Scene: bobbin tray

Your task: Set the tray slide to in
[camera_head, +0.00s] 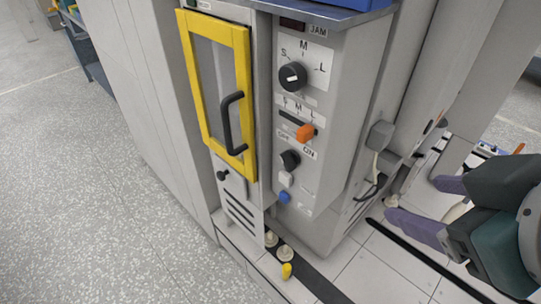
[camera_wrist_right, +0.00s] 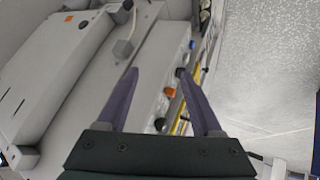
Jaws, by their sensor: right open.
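A grey machine has a yellow-framed door (camera_head: 247,110) with a black handle (camera_head: 227,125). Below the door, a small metal plate carries a black knob (camera_head: 222,175); this may be the tray slide, but no label for it is readable. My right gripper (camera_head: 416,199) is open and empty, right of the machine and apart from its controls. In the right wrist view, the open fingers (camera_wrist_right: 157,74) show in front of the machine side, with the yellow door frame partly hidden behind the right finger. My left gripper is not in view.
The control panel has a black dial (camera_head: 292,76), an orange slider (camera_head: 305,132), an OFF/ON knob (camera_head: 290,160) and a blue button (camera_head: 284,197). A grey box (camera_head: 380,135) protrudes from the side. Floor at left is clear.

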